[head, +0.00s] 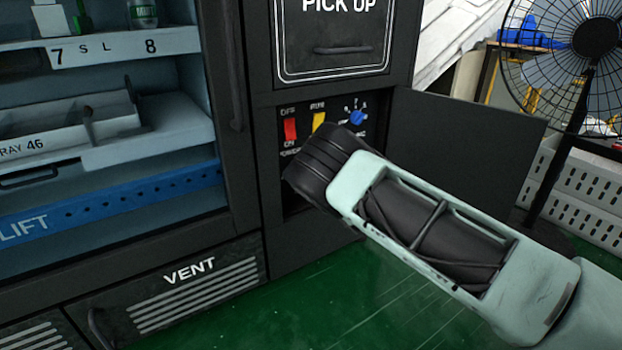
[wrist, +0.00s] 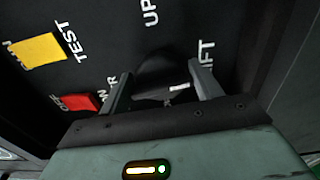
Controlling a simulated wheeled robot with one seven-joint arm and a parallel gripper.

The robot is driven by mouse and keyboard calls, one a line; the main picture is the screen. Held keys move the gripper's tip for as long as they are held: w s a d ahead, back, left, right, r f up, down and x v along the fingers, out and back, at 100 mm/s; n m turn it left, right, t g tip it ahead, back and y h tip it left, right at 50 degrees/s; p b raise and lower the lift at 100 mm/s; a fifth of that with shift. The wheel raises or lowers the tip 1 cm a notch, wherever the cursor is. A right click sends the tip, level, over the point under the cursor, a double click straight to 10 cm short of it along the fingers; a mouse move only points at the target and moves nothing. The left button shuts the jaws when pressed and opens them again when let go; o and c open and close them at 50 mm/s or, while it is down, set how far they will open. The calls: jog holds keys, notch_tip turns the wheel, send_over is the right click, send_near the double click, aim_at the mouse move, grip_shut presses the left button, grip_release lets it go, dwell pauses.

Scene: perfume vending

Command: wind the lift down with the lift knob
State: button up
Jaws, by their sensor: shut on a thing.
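The lift knob (wrist: 160,92) is dark with a white mark, on the black control panel beside the words UP and LIFT in the wrist view. My gripper (wrist: 160,76) has one finger on each side of the knob and is shut on it. In the head view my gripper (head: 318,165) reaches into the open control recess and hides the lift knob. The blue lift beam (head: 120,203), lettered LIFT, lies across the cabinet on the left, just under the tray marked 46 (head: 75,150).
A red switch (head: 290,129), a yellow switch (head: 318,122) and a blue dial (head: 357,117) sit on the panel near my gripper. The recess door (head: 470,140) stands open at the right. A vent (head: 190,285) is below, and a fan (head: 595,40) stands behind.

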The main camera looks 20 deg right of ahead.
jog(key=o, duration=1)
jog(key=p+v, duration=0.6)
jog(key=v, duration=1.1)
jog(key=shift+s, duration=0.25)
